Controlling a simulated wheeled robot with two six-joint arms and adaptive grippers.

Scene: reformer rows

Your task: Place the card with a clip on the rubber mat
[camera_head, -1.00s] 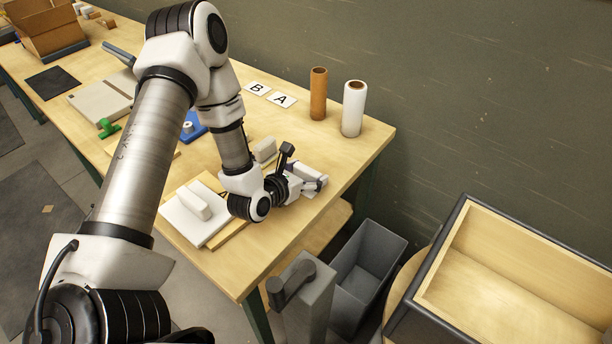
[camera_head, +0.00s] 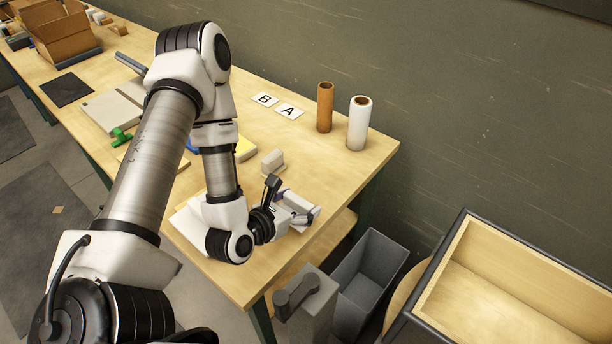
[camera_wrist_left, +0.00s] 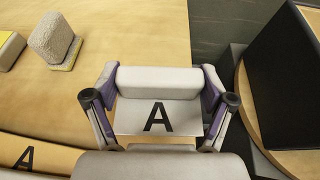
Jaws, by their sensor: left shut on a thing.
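My left gripper (camera_head: 297,208) is shut on a pale bar-shaped clip (camera_wrist_left: 158,82), with its fingers at the bar's two ends. A white card (camera_wrist_left: 150,117) marked with a black "A" shows by the clip, between the fingers. In the head view, the held thing is small and partly hidden by the gripper, near the table's right front edge. A dark flat mat (camera_head: 67,90), likely the rubber mat, lies far to the left on the table, apart from the gripper. My right gripper is not in view.
A pale block (camera_head: 272,162) stands behind the gripper. Cards "B" (camera_head: 264,99) and "A" (camera_head: 289,111), a brown tube (camera_head: 325,107) and a white roll (camera_head: 360,124) are at the back. A grey clipboard-like slab (camera_head: 112,107) and green piece (camera_head: 121,136) lie near the mat. A grey bin (camera_head: 368,280) stands below the edge.

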